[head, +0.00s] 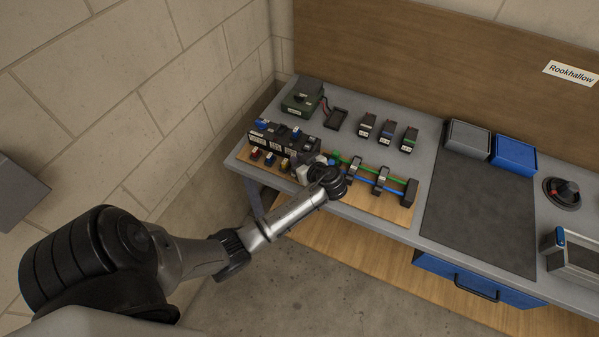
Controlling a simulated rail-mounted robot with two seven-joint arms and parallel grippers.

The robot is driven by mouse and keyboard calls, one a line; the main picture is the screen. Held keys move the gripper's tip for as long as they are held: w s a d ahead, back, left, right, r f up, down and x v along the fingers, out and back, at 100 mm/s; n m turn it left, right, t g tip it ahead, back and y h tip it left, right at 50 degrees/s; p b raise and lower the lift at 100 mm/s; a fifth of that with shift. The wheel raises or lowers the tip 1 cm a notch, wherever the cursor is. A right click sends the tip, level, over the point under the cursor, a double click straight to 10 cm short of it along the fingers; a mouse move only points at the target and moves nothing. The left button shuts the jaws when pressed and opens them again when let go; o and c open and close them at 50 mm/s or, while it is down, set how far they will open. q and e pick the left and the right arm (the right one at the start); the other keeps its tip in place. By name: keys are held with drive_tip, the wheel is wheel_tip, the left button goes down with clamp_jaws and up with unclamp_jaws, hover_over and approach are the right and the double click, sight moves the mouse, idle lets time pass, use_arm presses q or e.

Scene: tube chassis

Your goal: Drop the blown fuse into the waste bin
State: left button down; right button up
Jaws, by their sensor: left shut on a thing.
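My left gripper (311,171) is at the wooden board (373,206) on the bench, beside the row of dark holders with small coloured fuses (270,158). It is shut on a small part that its wrist and its small size in the picture keep me from making out. I cannot tell by sight which fuse is the blown one. A grey open bin (467,139) and a blue bin (514,153) stand side by side at the back of the bench. No label shows which is for waste. My right gripper is out of view.
Dark modules with coloured tops (388,130) stand behind the board. A green box (301,98) is at the back left corner. A dark mat (479,215) lies clear in front of the bins. A grey box-like thing (18,190) is at the far left.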

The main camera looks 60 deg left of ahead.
use_arm(q)
drive_tip(key=c, duration=1.1)
unclamp_jaws()
drive_tip(key=b+v, duration=0.1)
drive_tip(key=v, duration=1.2)
drive_tip(key=shift+d+r, duration=0.15)
drive_tip(key=shift+d, duration=0.25)
